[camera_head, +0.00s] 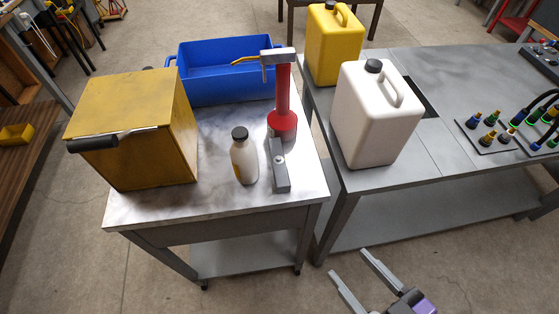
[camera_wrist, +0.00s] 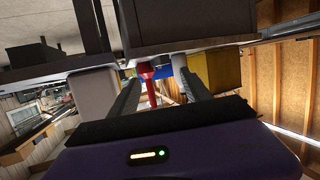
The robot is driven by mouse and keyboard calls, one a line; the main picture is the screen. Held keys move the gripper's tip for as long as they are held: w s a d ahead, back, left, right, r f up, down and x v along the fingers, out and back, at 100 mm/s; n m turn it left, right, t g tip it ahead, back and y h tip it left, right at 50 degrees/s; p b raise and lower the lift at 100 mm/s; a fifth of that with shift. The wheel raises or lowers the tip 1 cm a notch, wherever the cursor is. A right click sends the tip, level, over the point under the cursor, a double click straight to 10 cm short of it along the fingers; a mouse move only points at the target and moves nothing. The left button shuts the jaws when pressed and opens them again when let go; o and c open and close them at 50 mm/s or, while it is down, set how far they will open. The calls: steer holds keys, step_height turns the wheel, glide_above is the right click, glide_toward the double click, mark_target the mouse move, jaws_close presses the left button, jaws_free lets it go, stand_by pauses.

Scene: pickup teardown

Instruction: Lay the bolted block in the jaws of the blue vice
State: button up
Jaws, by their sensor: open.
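A grey oblong block (camera_head: 281,178) with a small round bolt-like spot lies on the metal cart top, close to the front right edge. It touches or nearly touches the foot of a red post-like tool (camera_head: 283,100), and I cannot tell for sure that it is the bolted block. I see no blue vice in either view. My gripper (camera_head: 348,264) is open and empty over the floor, in front of the cart and low at the right of the head view. In the wrist view my gripper (camera_wrist: 159,77) has its fingers apart with nothing held between them.
A white bottle (camera_head: 243,158) stands just left of the block. A yellow box (camera_head: 135,125) with a black handle and a blue bin (camera_head: 215,75) fill the cart's left and back. A white canister (camera_head: 375,120) and yellow canister (camera_head: 333,50) stand on the neighbouring bench (camera_head: 440,150).

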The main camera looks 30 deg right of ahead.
steer(key=r+x, duration=0.1)
steer(key=x, duration=0.9)
steer(key=m+h+p, duration=0.2)
steer(key=h, duration=0.1)
glide_toward(278, 157)
steer(key=d, duration=0.3)
steer(key=shift+w+d, duration=0.15)
steer(key=shift+d, duration=0.15)
steer(key=w+a, duration=0.1)
steer(key=w+m+h+b, duration=0.1)
steer(key=w, duration=0.1)
steer(key=w+a+f+m+h+b, duration=0.1)
steer(key=shift+w+a+g, duration=0.3)
steer(key=shift+g, duration=0.1)
steer(key=shift+a+f, duration=0.1)
steer(key=shift+w+a+f, duration=0.1)
steer(key=shift+a, duration=0.05)
steer(key=shift+f+p+x, duration=0.15)
steer(key=shift+p+x, duration=0.4)
steer(key=shift+x, duration=1.35)
steer(key=shift+f+p+x, duration=0.15)
steer(key=shift+p+x, duration=0.4)
steer(key=shift+x, duration=1.35)
steer(key=shift+a, duration=0.15)
steer(key=shift+c, duration=0.5)
